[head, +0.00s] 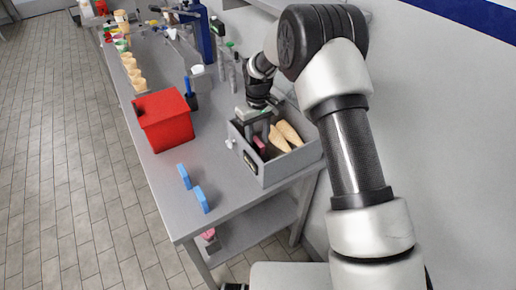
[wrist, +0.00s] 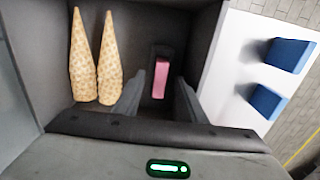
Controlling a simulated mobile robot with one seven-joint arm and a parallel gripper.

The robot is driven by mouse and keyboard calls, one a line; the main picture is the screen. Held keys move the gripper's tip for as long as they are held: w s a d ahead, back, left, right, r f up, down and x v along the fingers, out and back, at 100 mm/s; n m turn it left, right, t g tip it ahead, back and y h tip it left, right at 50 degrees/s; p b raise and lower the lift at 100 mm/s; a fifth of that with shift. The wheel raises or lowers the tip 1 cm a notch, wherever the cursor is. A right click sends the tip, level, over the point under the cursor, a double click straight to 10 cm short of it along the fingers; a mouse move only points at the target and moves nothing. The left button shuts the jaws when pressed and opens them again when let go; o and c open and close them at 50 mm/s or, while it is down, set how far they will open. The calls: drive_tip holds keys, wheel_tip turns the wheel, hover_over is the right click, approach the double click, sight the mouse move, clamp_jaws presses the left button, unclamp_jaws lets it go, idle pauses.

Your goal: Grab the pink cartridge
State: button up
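The pink cartridge (wrist: 160,78) stands inside a grey open box (head: 297,161), near the box wall that faces the blue blocks. It also shows in the head view (head: 259,145), partly hidden by my gripper. My gripper (wrist: 158,95) is over the box with its fingers pointing down into it. The two fingers are apart, one on each side of the cartridge in the wrist view. I cannot tell whether either finger touches it.
Two cones (wrist: 96,65) lie in the box beside the cartridge. Two blue blocks (head: 201,199) stand on the table's front part. A red box (head: 164,120) stands left of the grey box. Bottles and several cones line the table farther back. The table's front left is mostly clear.

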clamp_jaws()
idle(0.4)
